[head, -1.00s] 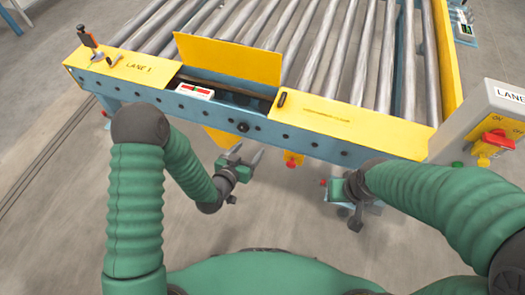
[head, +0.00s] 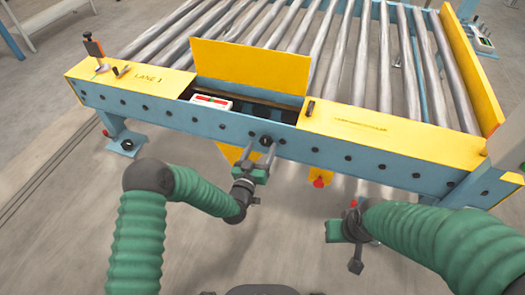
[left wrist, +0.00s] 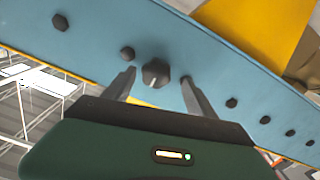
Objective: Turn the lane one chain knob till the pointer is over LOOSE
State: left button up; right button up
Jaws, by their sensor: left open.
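The chain knob (head: 266,141) is a small black knob on the blue front beam (head: 165,112) of the LANE 1 conveyor, below the open yellow flap. In the left wrist view the knob (left wrist: 156,74) is dark and faceted with a short pale mark on its face. My left gripper (head: 260,154) is open, its fingers on either side of the knob with visible gaps. These fingers also show in the left wrist view (left wrist: 158,82). No LOOSE lettering is readable. My right gripper (head: 350,230) hangs low, apart from the beam; its jaws are unclear.
A raised yellow flap (head: 250,72) stands behind an opening with a red-and-white display (head: 211,102). Dark bolts line the beam beside the knob. A red button (head: 319,182) on a yellow box hangs below. Rollers (head: 345,60) lie behind. The floor in front is clear.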

aim_at(266, 141)
pick_arm(q)
jog(key=shift+w+d, duration=0.8)
jog(key=shift+w, duration=0.2)
jog(key=shift+a, duration=0.2)
jog(key=shift+c, duration=1.1)
jog(key=c, duration=1.2)
